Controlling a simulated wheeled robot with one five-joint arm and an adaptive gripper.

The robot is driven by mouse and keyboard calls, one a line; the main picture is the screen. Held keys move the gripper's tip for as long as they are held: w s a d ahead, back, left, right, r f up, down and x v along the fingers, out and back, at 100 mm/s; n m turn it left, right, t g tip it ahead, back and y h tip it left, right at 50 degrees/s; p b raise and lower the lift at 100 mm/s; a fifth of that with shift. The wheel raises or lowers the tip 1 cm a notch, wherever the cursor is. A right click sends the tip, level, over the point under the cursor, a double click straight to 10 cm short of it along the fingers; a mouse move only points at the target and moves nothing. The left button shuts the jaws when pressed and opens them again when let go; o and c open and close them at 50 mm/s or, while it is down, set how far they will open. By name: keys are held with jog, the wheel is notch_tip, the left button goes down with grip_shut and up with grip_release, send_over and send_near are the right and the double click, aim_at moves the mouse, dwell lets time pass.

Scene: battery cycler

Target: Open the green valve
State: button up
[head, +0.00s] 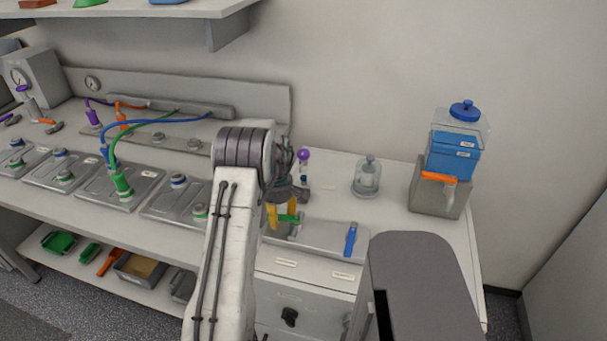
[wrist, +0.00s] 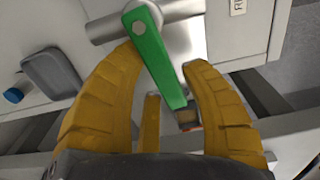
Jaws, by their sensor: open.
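The green valve (wrist: 160,62) has a long flat green handle on a round metal pivot. In the wrist view the handle points down toward me, between the yellow fingers of my gripper (wrist: 165,85). The fingers stand apart on both sides of the handle; the left fingertip is close to it, and I cannot tell whether it touches. In the head view the green handle (head: 289,218) shows just beside the yellow fingers (head: 272,214), at the left end of a grey panel. My arm hides part of that area.
A blue-handled valve (head: 350,240) sits at the right end of the grey panel (head: 320,236). A glass jar (head: 367,178) and a grey block with an orange handle (head: 439,178) stand behind. Several metal cells with hoses lie left of my arm.

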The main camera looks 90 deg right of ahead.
aim_at(279, 233)
jog(key=c, duration=0.4)
jog(key=n, duration=0.1)
jog(key=a+n+b, duration=0.1)
jog(key=n, duration=0.1)
jog(key=shift+a+f, duration=0.15)
jog(key=shift+a, duration=0.1)
jog(key=shift+a+n+b, duration=0.3)
jog(key=shift+a+n, duration=0.1)
jog(key=shift+n, duration=0.45)
jog(key=shift+a+n+b, duration=0.3)
jog(key=shift+a+n, duration=0.05)
jog(key=shift+n, duration=0.5)
jog(key=shift+s, duration=0.1)
